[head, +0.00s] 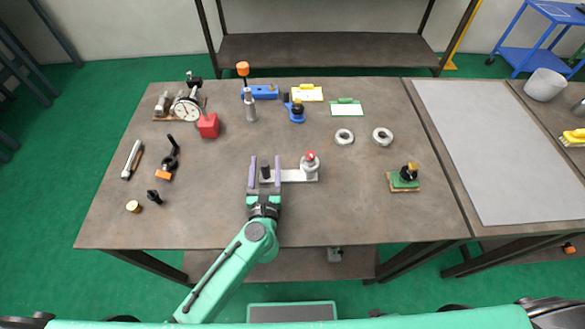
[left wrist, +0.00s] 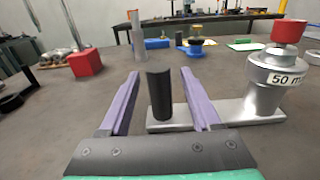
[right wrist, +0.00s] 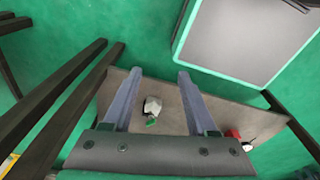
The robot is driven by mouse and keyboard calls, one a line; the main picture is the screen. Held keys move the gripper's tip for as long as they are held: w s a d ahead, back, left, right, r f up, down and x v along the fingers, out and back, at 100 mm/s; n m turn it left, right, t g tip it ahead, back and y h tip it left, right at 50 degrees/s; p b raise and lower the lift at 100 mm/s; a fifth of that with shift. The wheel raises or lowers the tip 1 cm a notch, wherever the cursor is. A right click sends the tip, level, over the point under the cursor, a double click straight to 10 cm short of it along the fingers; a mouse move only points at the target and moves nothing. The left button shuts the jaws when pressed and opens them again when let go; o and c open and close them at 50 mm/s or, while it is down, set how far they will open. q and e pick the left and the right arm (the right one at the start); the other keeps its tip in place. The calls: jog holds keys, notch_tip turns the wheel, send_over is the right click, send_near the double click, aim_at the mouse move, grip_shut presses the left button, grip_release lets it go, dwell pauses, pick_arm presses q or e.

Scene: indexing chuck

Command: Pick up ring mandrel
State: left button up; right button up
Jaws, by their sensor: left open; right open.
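What looks like the ring mandrel is a flat pale metal plate (head: 292,176) carrying a stepped silver body (left wrist: 266,85) with a red top (left wrist: 289,31) and a "50 m…" label, cut off at its edge. A dark upright post (left wrist: 159,93) stands at the plate's left end. My left gripper (head: 264,160) is open. Its purple fingers lie on either side of the dark post, with gaps visible in the left wrist view. My right gripper (right wrist: 164,76) is open and empty in the right wrist view, away from the tabletop; it is not visible in the head view.
Behind stand a tapered grey post (head: 250,106), a red block (head: 208,126) and a dial gauge (head: 187,108). Two pale rings (head: 344,136) (head: 382,137) lie right of the plate. A dark knob on a green block (head: 404,179) sits farther right. The tabletop in front is clear.

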pick_arm(q)
jog(key=shift+w+r, duration=0.2)
jog(key=shift+w, duration=0.8)
jog(key=shift+f, duration=0.1)
grip_shut()
pick_arm(e)
jog(key=shift+s+r, duration=0.25)
jog(key=shift+s, duration=0.5)
jog(key=shift+w, duration=0.15)
